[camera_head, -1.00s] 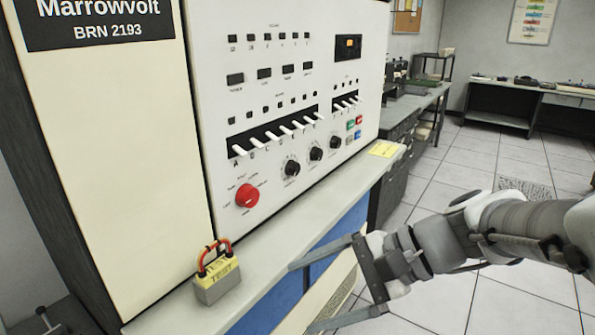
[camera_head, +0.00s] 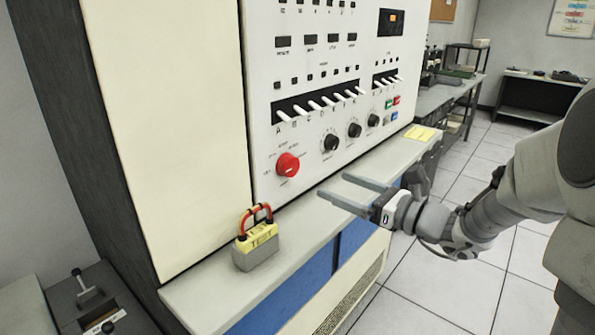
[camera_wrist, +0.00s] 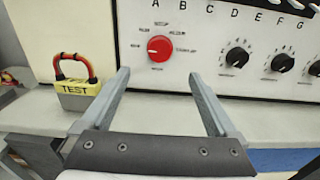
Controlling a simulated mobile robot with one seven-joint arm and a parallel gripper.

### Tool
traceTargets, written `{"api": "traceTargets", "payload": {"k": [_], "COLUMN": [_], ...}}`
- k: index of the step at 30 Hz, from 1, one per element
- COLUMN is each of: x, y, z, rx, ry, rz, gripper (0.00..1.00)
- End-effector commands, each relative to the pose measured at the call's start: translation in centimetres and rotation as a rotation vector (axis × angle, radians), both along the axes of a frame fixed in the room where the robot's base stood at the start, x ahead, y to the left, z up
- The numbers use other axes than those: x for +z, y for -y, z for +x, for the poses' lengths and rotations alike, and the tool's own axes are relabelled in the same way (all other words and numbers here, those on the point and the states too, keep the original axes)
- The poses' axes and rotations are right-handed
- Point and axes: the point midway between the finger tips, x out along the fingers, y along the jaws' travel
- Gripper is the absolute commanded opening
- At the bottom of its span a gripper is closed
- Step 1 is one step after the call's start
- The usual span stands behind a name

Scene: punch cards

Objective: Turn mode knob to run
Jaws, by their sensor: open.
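The red round mode knob (camera_head: 288,164) is on the white panel at the lower left, with small printed labels around it that are too small to read. It also shows in the wrist view (camera_wrist: 159,48), just beyond and between my fingertips. My gripper (camera_head: 332,188) is open and empty, its two fingers pointing at the panel. It is to the right of the knob in the head view, above the ledge, and apart from the knob. In the wrist view my gripper (camera_wrist: 159,72) has its fingers spread on either side below the knob.
A yellow and grey padlock-shaped block marked TEST (camera_head: 257,240) with a red handle stands on the ledge (camera_head: 200,287), left of my gripper. Black knobs (camera_head: 331,142) and white levers (camera_head: 314,105) sit nearby on the panel. A yellow note (camera_head: 419,133) lies on the ledge.

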Motion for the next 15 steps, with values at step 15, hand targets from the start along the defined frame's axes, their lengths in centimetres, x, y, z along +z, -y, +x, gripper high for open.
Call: {"api": "traceTargets", "payload": {"k": [15], "x": [0.0], "y": [-8.1], "z": [6.3], "rx": [0.003], "ry": [0.001], "rz": [-0.001], "gripper": [0.94]}}
